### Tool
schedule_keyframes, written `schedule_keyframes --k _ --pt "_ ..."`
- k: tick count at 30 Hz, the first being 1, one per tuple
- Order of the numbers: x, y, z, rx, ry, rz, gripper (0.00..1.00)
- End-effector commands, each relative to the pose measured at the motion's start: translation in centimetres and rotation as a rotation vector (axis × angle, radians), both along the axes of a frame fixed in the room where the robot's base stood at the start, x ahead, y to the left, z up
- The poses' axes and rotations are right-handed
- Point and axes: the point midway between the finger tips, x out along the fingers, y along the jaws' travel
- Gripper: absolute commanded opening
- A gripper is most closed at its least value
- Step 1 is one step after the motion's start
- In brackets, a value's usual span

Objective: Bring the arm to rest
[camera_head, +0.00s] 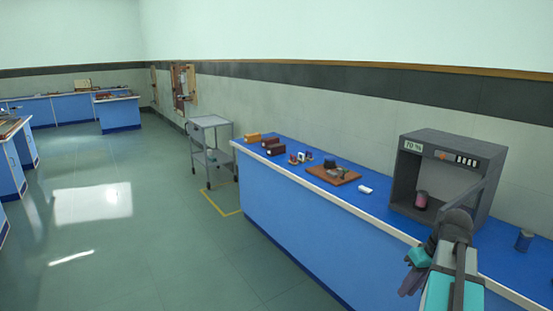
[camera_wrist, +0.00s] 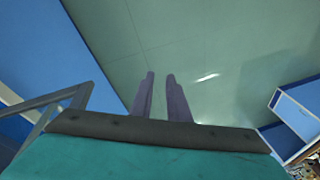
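My gripper (camera_head: 410,282) is at the lower right of the head view, over the front edge of the blue bench (camera_head: 290,210). In the wrist view its two purple fingers (camera_wrist: 160,76) stand a little apart with a gap between them. Nothing is between them, and green floor shows beyond. My arm reaches in from the lower right of the head view, in front of the grey instrument box.
The open-fronted grey box (camera_head: 475,147) marked "70 %" holds a pink and dark cylinder (camera_head: 421,200). A brown board (camera_head: 333,174), a white item (camera_head: 365,189) and a dark blue cylinder (camera_head: 524,241) are on the bench. A grey trolley (camera_head: 210,125) stands beyond. Floor at left is clear.

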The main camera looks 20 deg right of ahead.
Motion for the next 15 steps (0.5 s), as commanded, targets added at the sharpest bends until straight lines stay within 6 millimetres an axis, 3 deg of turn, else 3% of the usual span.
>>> schedule_keyframes --k 6,15 --pt "2.1 5.2 -5.7 0.054 0.071 0.091 0.15" --pt "3.4 12.2 -12.9 0.108 0.171 0.192 0.15"
